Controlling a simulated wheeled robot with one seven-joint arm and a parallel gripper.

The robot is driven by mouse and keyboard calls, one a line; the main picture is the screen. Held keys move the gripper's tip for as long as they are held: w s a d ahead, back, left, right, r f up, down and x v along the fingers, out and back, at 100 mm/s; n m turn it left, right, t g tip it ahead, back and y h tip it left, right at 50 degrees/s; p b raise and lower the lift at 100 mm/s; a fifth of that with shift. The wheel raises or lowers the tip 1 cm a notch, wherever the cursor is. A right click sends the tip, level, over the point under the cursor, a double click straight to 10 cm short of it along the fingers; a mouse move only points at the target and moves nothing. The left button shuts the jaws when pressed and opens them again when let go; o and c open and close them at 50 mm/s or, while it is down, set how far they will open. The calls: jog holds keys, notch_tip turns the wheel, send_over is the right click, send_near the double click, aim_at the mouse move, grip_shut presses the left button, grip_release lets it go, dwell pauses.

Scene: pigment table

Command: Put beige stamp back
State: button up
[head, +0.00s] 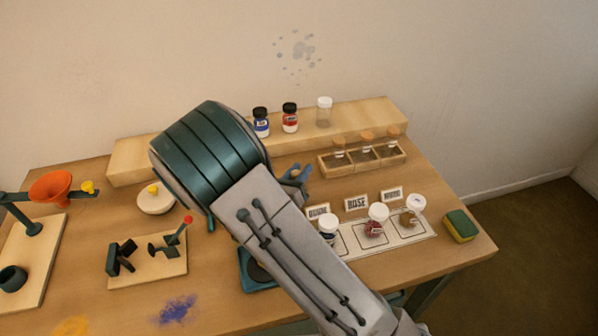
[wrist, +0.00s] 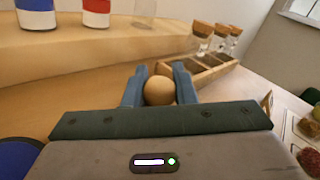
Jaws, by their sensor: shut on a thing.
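My gripper (wrist: 160,88) is shut on the beige stamp, whose round beige knob (wrist: 158,90) shows between the two blue fingers in the wrist view. The stamp's lower part is hidden. In the head view my gripper (head: 295,173) is over the table, left of and in front of the wooden rack (head: 362,166). The knob shows there only as a small beige spot. The rack is divided into compartments, and several brown-topped pieces (head: 338,146) stand at it; it also shows beyond my fingers in the wrist view (wrist: 215,72).
A raised wooden shelf (head: 135,165) behind carries blue (head: 261,124), red (head: 290,119) and clear (head: 324,112) jars. To the right are label cards (head: 357,204), a white tray (head: 400,236) with jars and a sponge (head: 461,226). My arm hides the table's middle.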

aim_at(293, 179)
jog(key=shift+s+d+f, duration=0.1)
jog(key=shift+s+f, duration=0.1)
jog(key=shift+f, duration=0.35)
jog(key=o, duration=0.8)
jog(key=shift+f, duration=0.15)
jog(key=shift+r, duration=0.45)
jog(key=shift+s+a, duration=0.15)
jog(key=shift+a, duration=0.2)
jog(key=v, duration=0.5)
jog(key=shift+s+a+r, duration=0.2)
jog(key=shift+s+a, duration=0.05)
jog(key=shift+s+a+r, duration=0.15)
jog(key=shift+s+a, duration=0.05)
jog(key=shift+s, duration=0.25)
